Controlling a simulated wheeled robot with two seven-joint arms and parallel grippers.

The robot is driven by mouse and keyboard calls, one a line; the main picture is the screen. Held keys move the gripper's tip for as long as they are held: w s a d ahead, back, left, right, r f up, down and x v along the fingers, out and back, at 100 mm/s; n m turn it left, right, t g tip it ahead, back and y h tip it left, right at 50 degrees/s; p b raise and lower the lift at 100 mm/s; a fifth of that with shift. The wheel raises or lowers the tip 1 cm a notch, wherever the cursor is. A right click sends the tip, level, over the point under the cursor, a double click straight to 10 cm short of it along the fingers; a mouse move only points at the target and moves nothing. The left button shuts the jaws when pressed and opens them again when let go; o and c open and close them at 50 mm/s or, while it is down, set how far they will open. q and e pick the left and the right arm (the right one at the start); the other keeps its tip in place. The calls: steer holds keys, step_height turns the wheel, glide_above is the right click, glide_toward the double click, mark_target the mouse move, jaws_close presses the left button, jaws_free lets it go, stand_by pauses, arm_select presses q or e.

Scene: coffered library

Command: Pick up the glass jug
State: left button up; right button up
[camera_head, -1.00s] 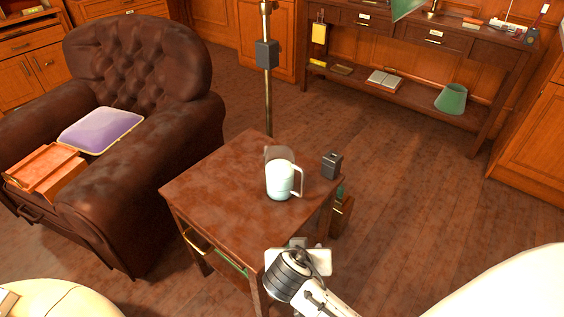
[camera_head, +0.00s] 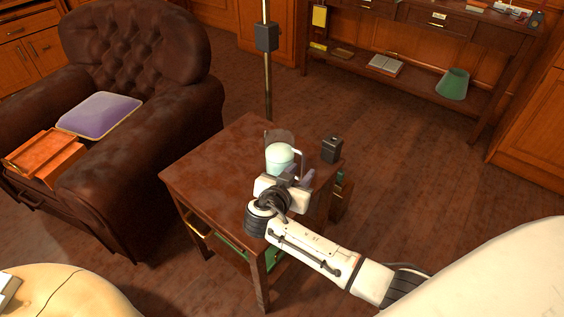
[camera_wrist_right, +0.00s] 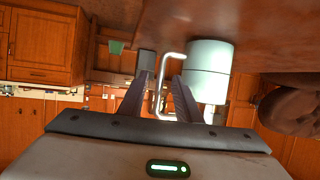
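The glass jug (camera_head: 279,157), pale with a clear upper rim, stands upright on the small brown table (camera_head: 212,172), near its far right part. Its handle is on the right side. My right gripper (camera_head: 298,175) is at the near right side of the jug, its wrist partly hiding the jug's lower part. In the right wrist view the jug (camera_wrist_right: 208,72) is right of centre. Its white handle (camera_wrist_right: 163,92) shows between the spread fingers, with space beside it. My left gripper is not in view.
A brown leather armchair (camera_head: 140,60) with a purple cushion (camera_head: 100,115) is left of the table. A thin pole (camera_head: 266,90) rises behind it. Floor to the right is clear.

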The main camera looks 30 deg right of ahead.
steer(key=shift+x, duration=1.3)
jaws_close()
steer(key=shift+r, duration=0.1)
